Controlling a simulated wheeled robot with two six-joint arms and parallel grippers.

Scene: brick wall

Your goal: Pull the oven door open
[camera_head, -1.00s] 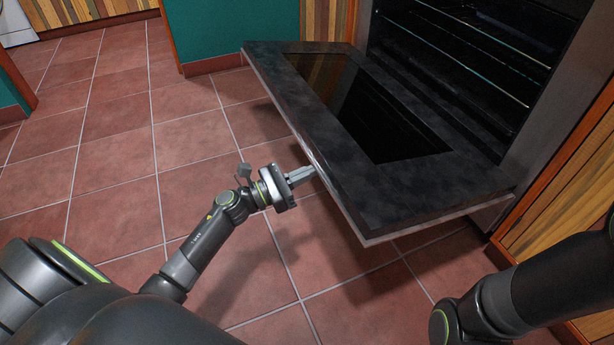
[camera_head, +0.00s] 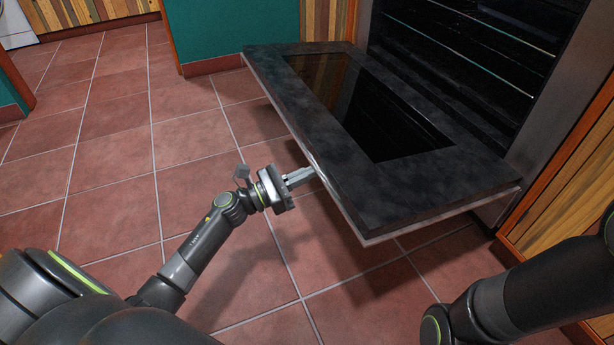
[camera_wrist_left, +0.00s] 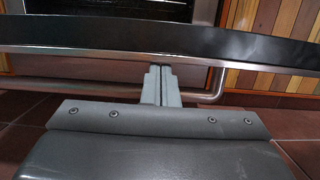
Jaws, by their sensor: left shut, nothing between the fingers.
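The oven door (camera_head: 420,190) is folded down and lies close to level in the head view, its dark glass panel facing up. The oven's inside (camera_head: 460,60) with its wire racks shows behind it. My left gripper (camera_head: 313,172) is at the door's outer edge, its fingers together. In the left wrist view the shut fingers (camera_wrist_left: 161,72) reach to the handle bar (camera_wrist_left: 100,88), which runs under the door's edge (camera_wrist_left: 160,45). Whether they touch the bar I cannot tell. My right gripper is out of view; only my right arm shows at the lower right.
Wood-slat cabinet panels (camera_head: 570,165) stand right of the oven. A teal cabinet side (camera_head: 230,30) stands at the back. The red tile floor (camera_head: 110,190) left of the door is clear.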

